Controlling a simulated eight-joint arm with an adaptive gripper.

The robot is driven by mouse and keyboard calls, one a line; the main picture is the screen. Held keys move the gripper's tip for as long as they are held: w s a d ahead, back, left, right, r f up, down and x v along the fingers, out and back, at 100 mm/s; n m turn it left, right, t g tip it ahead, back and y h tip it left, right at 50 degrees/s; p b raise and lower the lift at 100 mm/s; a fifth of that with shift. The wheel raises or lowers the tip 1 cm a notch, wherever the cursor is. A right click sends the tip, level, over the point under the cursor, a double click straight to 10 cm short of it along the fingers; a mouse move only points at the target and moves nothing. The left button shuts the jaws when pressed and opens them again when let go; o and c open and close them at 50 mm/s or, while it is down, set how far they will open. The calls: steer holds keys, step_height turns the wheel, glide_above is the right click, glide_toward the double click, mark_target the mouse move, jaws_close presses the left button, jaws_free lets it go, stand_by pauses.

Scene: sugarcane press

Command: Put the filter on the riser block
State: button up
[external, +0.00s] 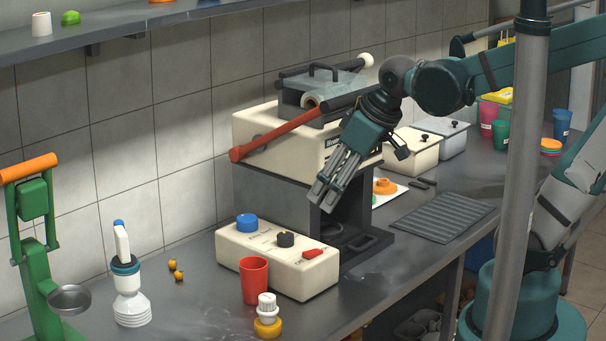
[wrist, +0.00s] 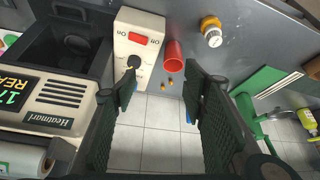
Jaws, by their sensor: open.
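A small white ribbed piece in an orange collar (external: 267,318) stands on the counter by the front edge; it may be the filter, but I cannot be sure. It also shows at the top of the wrist view (wrist: 212,32). I cannot pick out the riser block with certainty. A low cream box (external: 265,270) with a blue disc, a black knob and a red switch stands behind that piece. My gripper (external: 322,197) is open and empty, above and behind the box, beside the cream machine. In the wrist view its two fingers (wrist: 160,85) are spread wide.
A red cup (external: 254,280) stands against the box front. The cream and dark machine (external: 270,132) with a red lever is close to my gripper. A green press (external: 36,230) and a white blue-topped tool (external: 131,290) stand left. A ridged mat (external: 443,216) lies right.

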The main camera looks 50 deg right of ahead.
steer(key=s+d+r+m+t+h, duration=0.1)
steer(key=s+d+r+m, duration=0.2)
steer(key=d, duration=0.3)
steer(key=shift+d+r+t, duration=0.15)
steer(key=shift+r+t, duration=0.15)
steer(key=shift+r, duration=0.05)
stand_by(1.0)
